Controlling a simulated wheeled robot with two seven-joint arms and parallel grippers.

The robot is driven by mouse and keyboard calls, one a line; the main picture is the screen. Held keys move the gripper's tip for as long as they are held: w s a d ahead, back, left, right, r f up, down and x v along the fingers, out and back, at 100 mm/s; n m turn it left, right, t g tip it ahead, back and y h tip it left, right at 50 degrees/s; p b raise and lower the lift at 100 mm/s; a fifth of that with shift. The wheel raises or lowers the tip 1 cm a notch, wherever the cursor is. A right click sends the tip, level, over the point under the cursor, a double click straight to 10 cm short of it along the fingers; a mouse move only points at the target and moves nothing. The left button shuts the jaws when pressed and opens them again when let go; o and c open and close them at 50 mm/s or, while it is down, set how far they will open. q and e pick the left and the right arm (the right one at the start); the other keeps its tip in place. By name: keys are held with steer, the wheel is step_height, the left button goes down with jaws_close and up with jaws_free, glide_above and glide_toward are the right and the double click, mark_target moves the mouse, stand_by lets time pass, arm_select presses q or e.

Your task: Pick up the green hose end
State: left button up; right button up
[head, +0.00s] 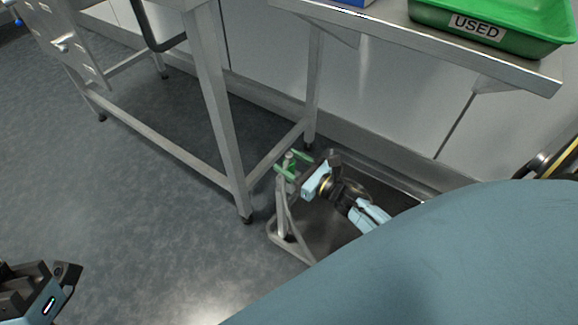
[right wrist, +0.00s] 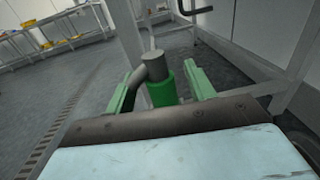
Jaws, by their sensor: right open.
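The green hose end (right wrist: 162,92) is a green sleeve with a grey, bent metal pipe at its top. It stands upright between the two green fingers of my right gripper (right wrist: 165,66) in the right wrist view. The fingers are apart, one on each side of it, with a visible gap at least on the right. In the head view my right gripper (head: 288,161) is low beside the steel table leg, with its green fingers around the top of a grey post. My left gripper (head: 62,278) is at the lower left edge, partly cut off; its jaw opening is unclear.
A steel table (head: 214,100) stands close to the left of my right gripper. A metal basin (head: 325,228) with a raised rim lies beneath it. A shelf (head: 420,38) above holds a green crate (head: 540,42) labelled USED. Open floor lies to the left.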

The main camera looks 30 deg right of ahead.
steer(key=shift+w+a, duration=0.1)
steer(key=shift+w, duration=0.25)
steer(key=shift+c, duration=0.4)
steer(key=c, duration=0.9)
jaws_close()
steer(key=shift+r, duration=0.25)
